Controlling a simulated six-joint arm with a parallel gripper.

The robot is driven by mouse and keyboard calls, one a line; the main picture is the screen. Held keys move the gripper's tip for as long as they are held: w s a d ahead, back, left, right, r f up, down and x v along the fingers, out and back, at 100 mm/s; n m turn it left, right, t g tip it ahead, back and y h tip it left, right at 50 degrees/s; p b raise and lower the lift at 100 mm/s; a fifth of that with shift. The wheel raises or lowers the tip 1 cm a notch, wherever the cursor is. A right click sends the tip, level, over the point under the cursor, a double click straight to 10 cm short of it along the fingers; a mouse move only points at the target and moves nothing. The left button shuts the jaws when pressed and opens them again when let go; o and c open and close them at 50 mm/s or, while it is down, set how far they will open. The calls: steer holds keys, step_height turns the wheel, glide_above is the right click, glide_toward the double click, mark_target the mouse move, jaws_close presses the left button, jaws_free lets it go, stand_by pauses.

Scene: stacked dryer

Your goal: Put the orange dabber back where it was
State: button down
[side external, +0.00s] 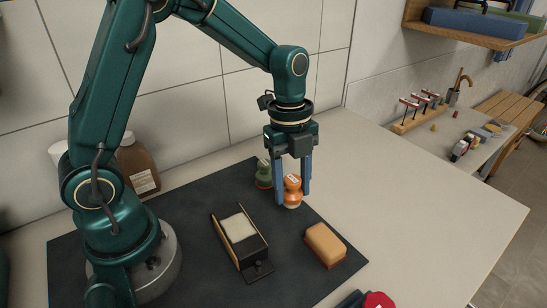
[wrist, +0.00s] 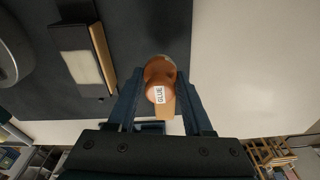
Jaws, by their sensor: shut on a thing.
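The orange dabber (side external: 292,184) is a small rounded bottle with a white label. In the wrist view the dabber (wrist: 158,72) shows its label, which reads GLUE. My gripper (side external: 294,193) points down, with its two blue fingers shut on the dabber from both sides. The wrist view also shows the fingers (wrist: 162,103) flanking it. The dabber is upright or nearly so, by the dark mat's (side external: 190,215) right edge. I cannot tell whether its base touches the surface. A similar green dabber (side external: 263,174) stands just behind it to the left.
A dark tray with a pale pad (side external: 239,228) sits on the mat, left of the gripper. An orange block with a red base (side external: 325,243) lies to the front right. A brown bottle (side external: 138,165) stands near the wall. The pale counter (side external: 410,205) to the right is clear.

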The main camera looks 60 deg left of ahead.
mark_target(291, 201)
steer(key=shift+f, duration=1.95)
steer(key=shift+f, duration=0.1)
steer(key=shift+c, duration=1.5)
jaws_free()
